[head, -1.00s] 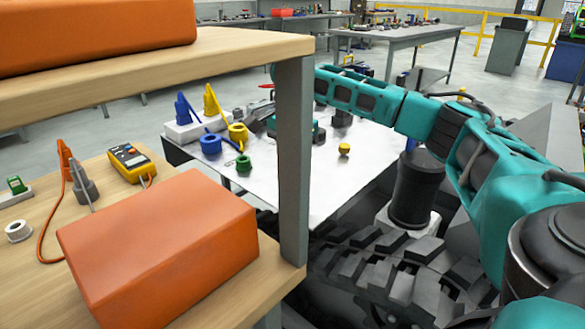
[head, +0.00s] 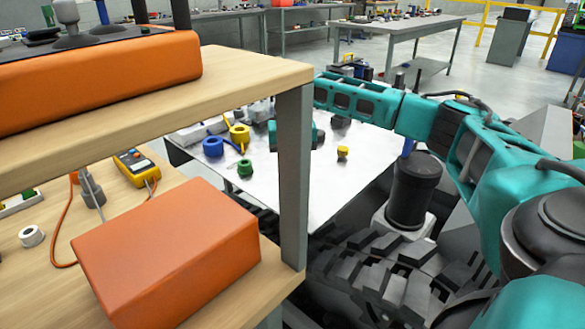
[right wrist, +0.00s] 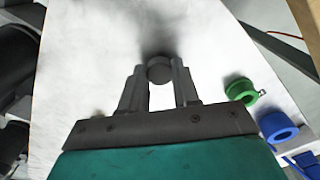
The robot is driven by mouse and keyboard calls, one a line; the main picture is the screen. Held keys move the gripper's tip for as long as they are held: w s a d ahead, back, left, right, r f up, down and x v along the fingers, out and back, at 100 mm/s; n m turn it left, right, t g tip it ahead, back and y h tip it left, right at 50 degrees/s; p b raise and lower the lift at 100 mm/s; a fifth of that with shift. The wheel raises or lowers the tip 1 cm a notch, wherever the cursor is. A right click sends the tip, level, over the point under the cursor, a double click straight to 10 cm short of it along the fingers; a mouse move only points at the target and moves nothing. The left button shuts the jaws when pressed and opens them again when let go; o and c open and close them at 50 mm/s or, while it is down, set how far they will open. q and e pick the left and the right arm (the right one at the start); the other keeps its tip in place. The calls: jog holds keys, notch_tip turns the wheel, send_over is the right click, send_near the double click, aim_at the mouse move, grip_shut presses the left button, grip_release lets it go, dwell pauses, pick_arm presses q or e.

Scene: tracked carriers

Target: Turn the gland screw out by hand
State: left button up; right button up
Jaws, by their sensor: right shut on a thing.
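In the right wrist view, my right gripper (right wrist: 158,74) is shut on a small round dark grey piece, which I take to be the gland screw (right wrist: 159,67). The piece sits between the two fingertips above a pale surface, with a dark blurred shadow beyond it. Whether it is seated in anything cannot be told. In the head view, my right arm reaches in from the right over the white-topped table (head: 330,190). Its hand is partly hidden behind the shelf post (head: 294,180), and the fingertips cannot be made out. My left gripper is not in view.
A yellow ring (head: 239,134), blue ring (head: 213,147), green ring (head: 245,168) and small yellow knob (head: 342,153) stand on the white top. The wooden shelf (head: 245,75) blocks the near left, with an orange block (head: 170,255) below. Dark track (head: 370,270) lies in front.

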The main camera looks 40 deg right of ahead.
jog(key=shift+r+n+p, duration=0.1)
jog(key=shift+n+p, duration=0.25)
jog(key=shift+n, duration=0.35)
jog(key=n, duration=0.3)
jog(key=shift+p, duration=0.3)
jog(key=shift+n, duration=0.8)
jog(key=n, duration=0.3)
jog(key=shift+p, duration=0.4)
jog(key=o, duration=0.9)
